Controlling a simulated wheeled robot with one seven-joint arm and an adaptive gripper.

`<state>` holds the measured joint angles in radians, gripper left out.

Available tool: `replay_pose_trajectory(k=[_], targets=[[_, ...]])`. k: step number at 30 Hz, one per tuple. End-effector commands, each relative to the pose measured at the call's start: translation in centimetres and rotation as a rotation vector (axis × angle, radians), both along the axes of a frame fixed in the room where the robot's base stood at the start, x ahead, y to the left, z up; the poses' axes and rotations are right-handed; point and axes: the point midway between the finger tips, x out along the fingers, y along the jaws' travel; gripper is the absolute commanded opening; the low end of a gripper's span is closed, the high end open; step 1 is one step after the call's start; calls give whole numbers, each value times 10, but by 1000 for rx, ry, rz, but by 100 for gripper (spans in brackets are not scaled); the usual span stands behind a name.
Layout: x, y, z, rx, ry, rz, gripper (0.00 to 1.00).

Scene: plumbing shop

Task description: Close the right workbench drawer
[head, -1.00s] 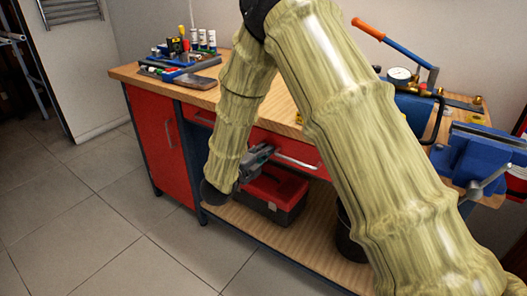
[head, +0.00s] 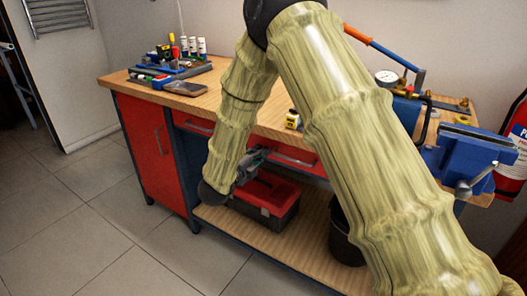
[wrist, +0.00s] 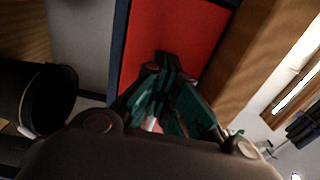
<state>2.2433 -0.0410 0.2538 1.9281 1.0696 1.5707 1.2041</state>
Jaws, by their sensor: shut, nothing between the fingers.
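The right workbench drawer has a red front with a pale bar handle (head: 293,160), partly hidden behind my arm in the head view. Its front looks flush or nearly flush with the bench; a small remaining gap cannot be ruled out. My gripper (head: 259,157) is low at the left part of this drawer front, above the red toolbox. In the wrist view my gripper (wrist: 163,62) is shut and empty, its fingertips against or very close to a red panel (wrist: 200,30), which appears to be the drawer front.
A red toolbox (head: 268,198) and a black bucket (head: 345,240) stand on the lower shelf. A red cabinet door (head: 150,150) is at the left. The floor in front is clear.

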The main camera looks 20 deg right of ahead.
Motion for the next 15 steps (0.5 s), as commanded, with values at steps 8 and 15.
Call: replay_pose_trajectory(k=[8, 15], targets=[[-29, 44, -1, -1, 6, 6, 0], [-55, 76, -1, 0, 5, 4, 0]])
